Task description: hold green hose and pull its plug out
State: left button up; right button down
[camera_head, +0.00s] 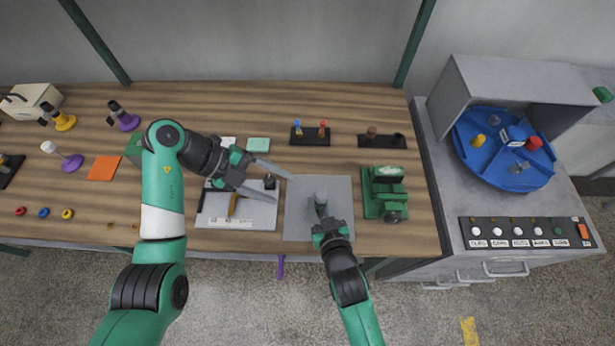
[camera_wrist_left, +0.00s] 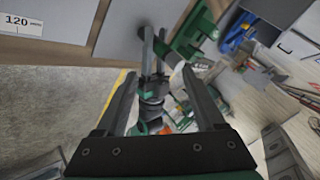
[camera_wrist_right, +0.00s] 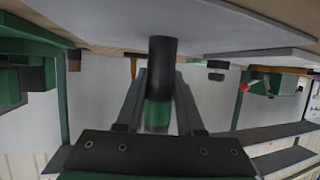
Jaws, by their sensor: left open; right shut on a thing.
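My right gripper (camera_head: 324,218) is shut on a cylinder over the grey mat near the bench's front edge. In the right wrist view the cylinder has a dark end (camera_wrist_right: 163,60) and a green part (camera_wrist_right: 158,113) between the fingers; it looks like the green hose with its plug. From the head view only its grey-dark end (camera_head: 320,198) shows. My left gripper (camera_head: 281,186) is open and empty, its fingers pointing right towards that end with a gap between. In the left wrist view, my right gripper (camera_wrist_left: 151,92) shows between the open left fingers.
A grey mat (camera_head: 300,225) lies under the grippers, with a white tray (camera_head: 255,211) to its left. A green vise-like device (camera_head: 385,192) stands close on the right. A purple strip (camera_head: 281,266) hangs off the bench's front edge. Small racks (camera_head: 310,138) stand behind.

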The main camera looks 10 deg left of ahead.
pick_arm(q)
jog(key=m+y, duration=0.1)
jog(key=m, duration=0.5)
jog(key=m+y, duration=0.4)
jog(key=m, duration=1.5)
send_near(319, 193)
jog(key=x, duration=1)
jog(key=shift+c, duration=0.2)
grip_shut()
